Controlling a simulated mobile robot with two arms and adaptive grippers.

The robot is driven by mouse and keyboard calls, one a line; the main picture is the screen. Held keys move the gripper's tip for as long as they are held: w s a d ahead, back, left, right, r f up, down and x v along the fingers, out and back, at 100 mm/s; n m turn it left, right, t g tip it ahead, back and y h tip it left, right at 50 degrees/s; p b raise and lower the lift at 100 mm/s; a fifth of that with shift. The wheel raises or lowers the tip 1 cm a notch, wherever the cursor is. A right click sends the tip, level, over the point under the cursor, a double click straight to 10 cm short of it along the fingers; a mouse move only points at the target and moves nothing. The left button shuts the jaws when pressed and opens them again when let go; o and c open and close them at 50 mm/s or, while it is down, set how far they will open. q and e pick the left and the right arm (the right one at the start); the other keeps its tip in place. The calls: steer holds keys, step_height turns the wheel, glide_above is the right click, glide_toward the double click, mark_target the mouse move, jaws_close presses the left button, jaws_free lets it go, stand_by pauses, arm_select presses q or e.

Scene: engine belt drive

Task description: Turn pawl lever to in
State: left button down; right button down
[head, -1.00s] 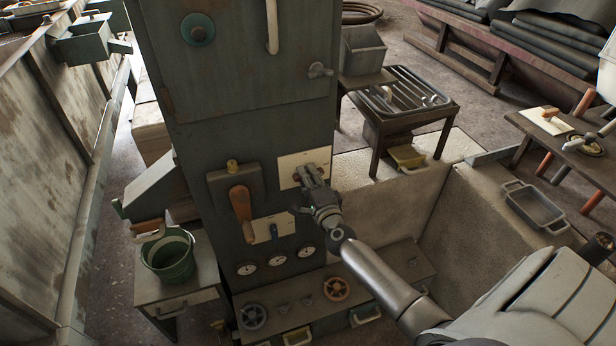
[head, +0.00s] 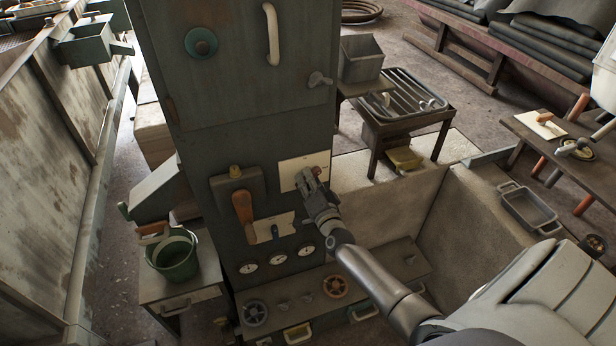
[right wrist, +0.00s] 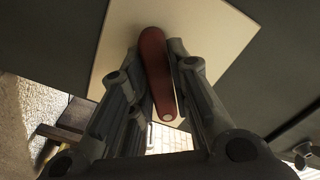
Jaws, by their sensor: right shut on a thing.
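A dark red lever (right wrist: 155,75) stands on a cream plate (right wrist: 115,35) in the right wrist view; I take it for the pawl lever. Any marking of its positions is not readable. My right gripper (right wrist: 160,95) is shut on the lever, one finger along each side. In the head view, the right gripper (head: 308,180) is at the cream plate (head: 290,168) on the dark green cabinet's front, and its fingers mostly hide the lever. My left gripper is not in view.
Left of the plate, an orange-brown handle (head: 242,208) hangs on a box with a yellow knob. A green bucket (head: 172,255) stands at the left.

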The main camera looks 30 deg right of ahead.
steer(key=n+p, duration=0.2)
steer(key=n, duration=0.3)
steer(key=shift+s+f+n, duration=0.1)
steer(key=shift+n, duration=0.2)
steer(key=shift+d+f+n+p, duration=0.1)
steer(key=shift+n+p, duration=0.35)
steer(key=shift+n, duration=1.85)
steer(key=c, duration=1.4)
jaws_free()
steer(key=shift+o, duration=0.2)
steer(key=v, duration=1.2)
steer(key=shift+d, duration=0.1)
